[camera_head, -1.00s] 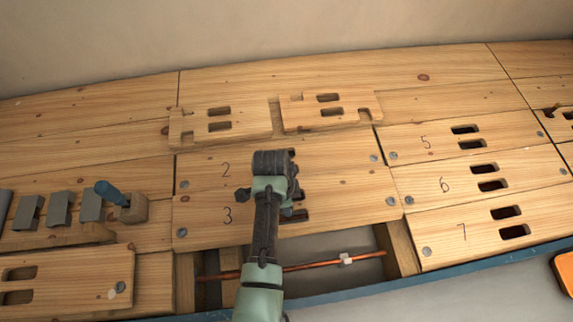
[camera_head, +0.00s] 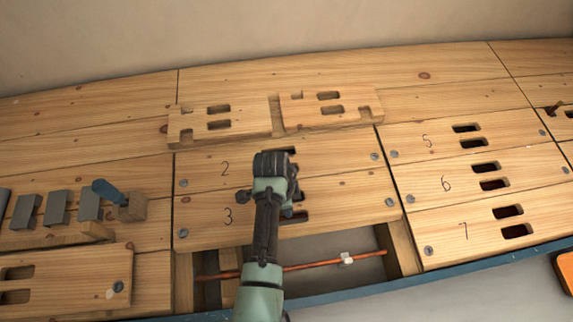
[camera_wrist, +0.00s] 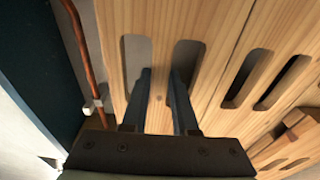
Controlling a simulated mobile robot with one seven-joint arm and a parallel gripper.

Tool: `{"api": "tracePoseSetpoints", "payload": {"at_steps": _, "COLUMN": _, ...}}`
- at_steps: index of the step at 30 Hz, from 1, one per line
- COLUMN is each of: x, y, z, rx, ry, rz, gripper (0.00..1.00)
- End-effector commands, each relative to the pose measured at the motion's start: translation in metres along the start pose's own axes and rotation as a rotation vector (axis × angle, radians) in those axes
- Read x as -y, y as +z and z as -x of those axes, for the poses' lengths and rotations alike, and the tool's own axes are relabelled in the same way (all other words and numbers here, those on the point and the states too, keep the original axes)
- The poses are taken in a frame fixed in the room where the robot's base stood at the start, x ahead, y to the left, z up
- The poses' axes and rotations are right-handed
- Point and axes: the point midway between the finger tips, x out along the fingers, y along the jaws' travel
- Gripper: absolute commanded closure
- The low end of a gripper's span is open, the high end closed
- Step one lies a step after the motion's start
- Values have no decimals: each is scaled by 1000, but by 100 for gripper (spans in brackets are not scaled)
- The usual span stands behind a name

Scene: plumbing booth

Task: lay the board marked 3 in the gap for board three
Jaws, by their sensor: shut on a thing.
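The board marked 3 (camera_head: 340,206) lies in the row just in front of the board marked 2 (camera_head: 330,155), its ends roughly in line with that board. Its number shows left of my arm; the arm hides its middle. In the wrist view my gripper (camera_wrist: 161,73) is shut on the bar between the two slots of board 3 (camera_wrist: 165,30), one finger in each slot. The long edge of board 3 runs close along board 2 (camera_wrist: 262,60). I cannot tell whether board 3 is fully seated or slightly raised.
An open bay with a copper pipe (camera_head: 310,265) and a white clip (camera_head: 346,258) lies in front of board 3. Boards 5, 6 and 7 (camera_head: 475,232) lie to the right. Two notched boards (camera_head: 190,128) rest behind board 2. Grey blocks (camera_head: 58,208) and a blue-handled tool (camera_head: 105,190) stand left.

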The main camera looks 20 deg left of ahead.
Motion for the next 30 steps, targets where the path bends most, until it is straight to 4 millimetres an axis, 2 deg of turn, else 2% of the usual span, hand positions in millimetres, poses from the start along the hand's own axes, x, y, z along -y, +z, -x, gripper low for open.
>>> {"api": "tracePoseSetpoints", "payload": {"at_steps": 25, "x": 2, "y": 0, "z": -2, "rx": -1, "ry": -3, "rz": 0, "gripper": 100}}
{"api": "tracePoseSetpoints", "payload": {"at_steps": 26, "x": 2, "y": 0, "z": -2, "rx": -1, "ry": -4, "rz": 0, "gripper": 69}}
{"api": "tracePoseSetpoints", "payload": {"at_steps": 30, "x": 1, "y": 0, "z": -2, "rx": -1, "ry": -3, "rz": 0, "gripper": 44}}
